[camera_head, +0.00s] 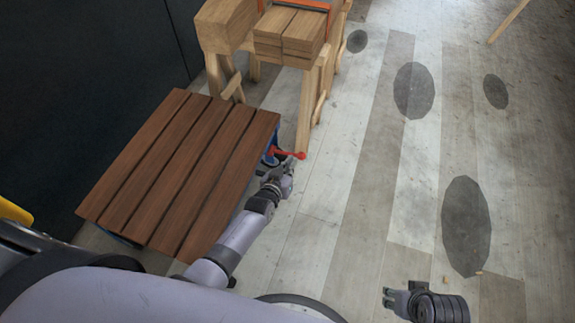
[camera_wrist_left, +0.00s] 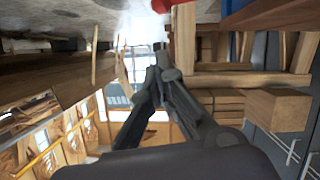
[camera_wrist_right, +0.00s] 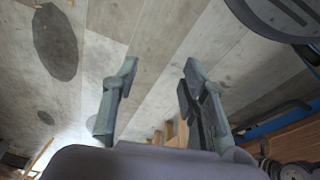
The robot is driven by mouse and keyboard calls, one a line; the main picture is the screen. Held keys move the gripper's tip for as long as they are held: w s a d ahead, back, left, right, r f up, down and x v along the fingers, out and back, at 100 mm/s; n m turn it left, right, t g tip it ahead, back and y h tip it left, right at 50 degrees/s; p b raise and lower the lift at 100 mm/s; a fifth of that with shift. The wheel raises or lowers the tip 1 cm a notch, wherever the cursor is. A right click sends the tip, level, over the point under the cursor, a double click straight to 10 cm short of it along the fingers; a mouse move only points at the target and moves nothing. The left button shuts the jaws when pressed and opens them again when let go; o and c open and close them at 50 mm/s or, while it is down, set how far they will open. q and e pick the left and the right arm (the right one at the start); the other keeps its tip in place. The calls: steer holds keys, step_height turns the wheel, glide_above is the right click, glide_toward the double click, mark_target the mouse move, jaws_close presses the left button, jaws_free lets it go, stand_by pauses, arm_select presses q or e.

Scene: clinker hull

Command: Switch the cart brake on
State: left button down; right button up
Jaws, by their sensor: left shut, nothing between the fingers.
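The cart (camera_head: 178,165) has a brown slatted top and stands left of centre in the head view. A red brake lever (camera_head: 291,154) with a round knob sticks out to the right from a blue part (camera_head: 270,157) at the cart's right side. My left gripper (camera_head: 288,168) is just below the lever in the head view, its fingers shut and empty; I cannot tell if they touch it. In the left wrist view the shut fingertips (camera_wrist_left: 161,55) lie below a red piece (camera_wrist_left: 160,5) at the top edge. My right gripper (camera_wrist_right: 160,75) is open and empty above the floor.
Wooden trestles (camera_head: 309,100) carrying timber blocks (camera_head: 290,32) stand just behind the cart. A dark wall (camera_head: 70,90) runs along the left.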

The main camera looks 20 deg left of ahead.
arm_select(q)
steer(key=shift+p+v, duration=0.35)
steer(key=shift+v, duration=1)
arm_select(e)
steer(key=shift+a+f, duration=0.1)
steer(key=shift+f, duration=1.9)
arm_select(q)
steer(key=shift+d, duration=0.1)
